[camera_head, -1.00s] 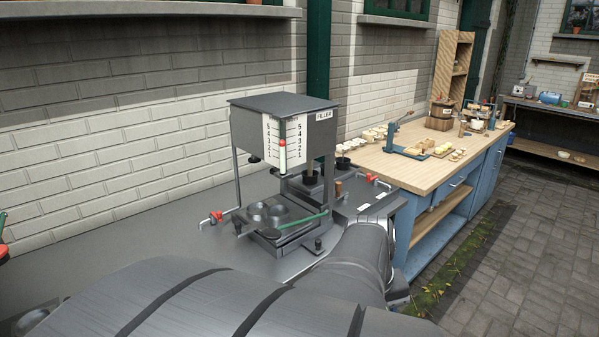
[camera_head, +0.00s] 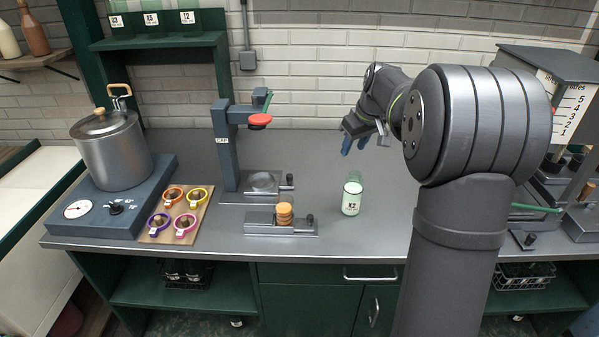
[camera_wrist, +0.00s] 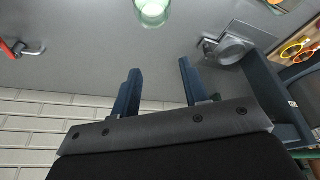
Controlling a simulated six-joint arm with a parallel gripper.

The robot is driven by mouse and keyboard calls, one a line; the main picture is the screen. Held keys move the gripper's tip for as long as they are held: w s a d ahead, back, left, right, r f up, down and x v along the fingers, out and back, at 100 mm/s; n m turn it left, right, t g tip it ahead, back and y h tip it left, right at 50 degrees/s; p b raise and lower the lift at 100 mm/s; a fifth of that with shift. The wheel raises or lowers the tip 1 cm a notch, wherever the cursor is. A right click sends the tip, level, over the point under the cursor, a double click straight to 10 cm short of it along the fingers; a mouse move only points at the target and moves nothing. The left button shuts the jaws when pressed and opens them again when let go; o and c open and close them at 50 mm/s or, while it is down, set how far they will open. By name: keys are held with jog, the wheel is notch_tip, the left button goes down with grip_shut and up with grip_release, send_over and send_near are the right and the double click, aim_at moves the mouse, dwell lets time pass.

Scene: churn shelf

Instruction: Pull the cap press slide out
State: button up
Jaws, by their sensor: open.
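The cap press is a blue-grey column (camera_head: 226,150) on the bench, with a red round pad (camera_head: 259,120) on its arm. Below the pad lies the grey slide (camera_head: 264,183) with a round seat and a dark knob (camera_head: 289,180) at its right end. The seat looks empty. In the wrist view the slide (camera_wrist: 234,47) and its knob (camera_wrist: 206,45) are at the upper right. My gripper (camera_head: 354,144) is open and empty, right of the press and above the bench, apart from the slide. Its two blue fingers (camera_wrist: 160,68) also show in the wrist view.
A labelled glass bottle (camera_head: 351,198) stands right of the slide, near my gripper. A holder (camera_head: 256,224) with stacked tan caps (camera_head: 284,211) sits in front of the press. Left are a pot (camera_head: 112,150) and a tray (camera_head: 154,237) of coloured rings. Bench between press and bottle is clear.

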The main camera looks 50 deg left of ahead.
jog(key=s+a+n+g, duration=0.1)
jog(key=s+a, duration=0.2)
jog(key=a, duration=0.3)
jog(key=s+a+n, duration=0.1)
jog(key=s+a, duration=0.3)
jog(key=a, duration=0.2)
jog(key=y, duration=0.1)
send_near(290, 175)
jog(key=x, duration=0.8)
jog(key=shift+a+f, duration=0.15)
jog(key=shift+f, duration=0.15)
grip_shut()
